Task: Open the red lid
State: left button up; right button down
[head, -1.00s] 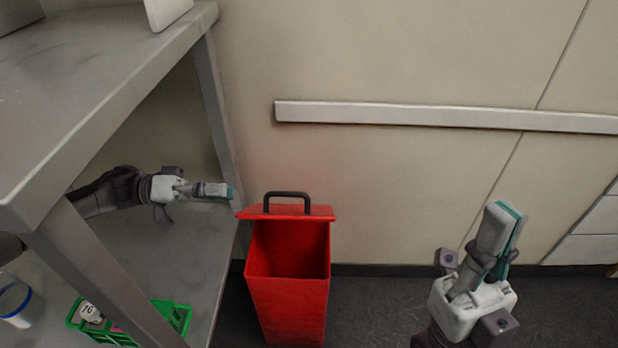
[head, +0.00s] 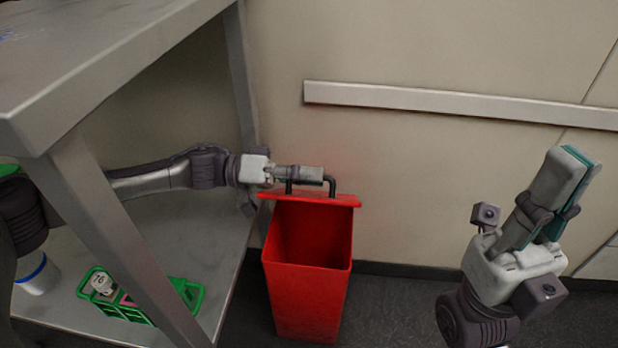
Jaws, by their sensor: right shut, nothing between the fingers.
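The red bin (head: 308,303) stands on the floor by the wall, and its dark inside shows through the open top. Its red lid (head: 345,200) shows as a narrow strip at the back edge of the opening, raised clear of the front. The black handle (head: 332,186) stands up from the lid. My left gripper (head: 318,173) lies level across the top of the handle, overlapping it; I cannot tell whether its fingers touch or grip it. My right gripper (head: 578,165) points up, shut and empty, well to the right of the bin.
A grey metal table (head: 120,60) with a lower shelf and legs stands at the left, close to the bin and my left arm. A green rack (head: 190,292) and a white container with a blue band (head: 36,276) are on the shelf. Floor right of the bin is clear.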

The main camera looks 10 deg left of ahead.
pick_arm(q)
grip_shut()
dwell(0.3)
